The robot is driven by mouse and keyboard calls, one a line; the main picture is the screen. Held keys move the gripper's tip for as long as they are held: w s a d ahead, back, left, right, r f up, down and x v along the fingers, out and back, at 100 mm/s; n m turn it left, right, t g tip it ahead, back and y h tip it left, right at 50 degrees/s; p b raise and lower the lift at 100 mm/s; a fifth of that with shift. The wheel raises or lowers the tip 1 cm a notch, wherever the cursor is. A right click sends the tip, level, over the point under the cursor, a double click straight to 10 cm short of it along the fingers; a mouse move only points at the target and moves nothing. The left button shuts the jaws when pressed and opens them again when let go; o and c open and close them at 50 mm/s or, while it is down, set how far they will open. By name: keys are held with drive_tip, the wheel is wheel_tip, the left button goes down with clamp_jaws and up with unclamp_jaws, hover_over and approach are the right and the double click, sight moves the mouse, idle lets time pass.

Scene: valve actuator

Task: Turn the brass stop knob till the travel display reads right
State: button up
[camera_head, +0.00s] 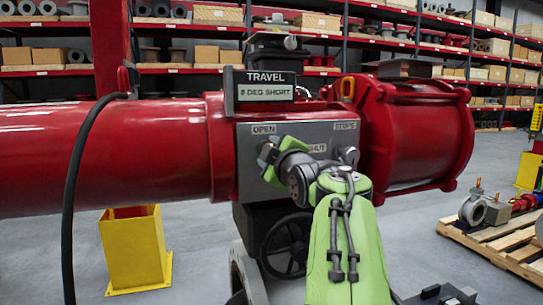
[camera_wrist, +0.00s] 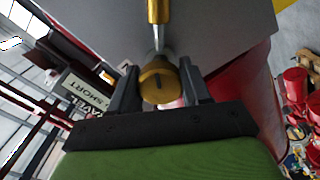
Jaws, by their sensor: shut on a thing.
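The red valve actuator carries a grey stop panel (camera_head: 246,160) labelled OPEN, SHUT and STOPS. The travel display (camera_head: 265,92) above it reads "DEG SHORT" after a small digit that I cannot read surely. My gripper (camera_head: 268,154) is at the panel's left side, below the OPEN label. In the wrist view my gripper (camera_wrist: 160,86) is shut on a brass stop knob (camera_wrist: 158,84), with one dark finger on each side. The knob shows a dark slot mark on its face. In the head view my gripper hides this knob.
A second brass piece (camera_wrist: 158,11) shows beyond the held knob in the wrist view. A black handwheel (camera_head: 287,246) sits below the panel. A black cable (camera_head: 75,190) hangs at the left. A yellow stand (camera_head: 135,250) and a pallet (camera_head: 500,240) stand on the floor.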

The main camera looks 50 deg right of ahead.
drive_tip(key=shift+d+f, duration=0.1)
drive_tip(key=shift+f, duration=0.15)
drive_tip(key=o, duration=1)
drive_tip(key=shift+r, duration=0.15)
drive_tip(key=shift+o, duration=0.2)
drive_tip(key=v, duration=1.6)
drive_tip(key=shift+b, duration=0.45)
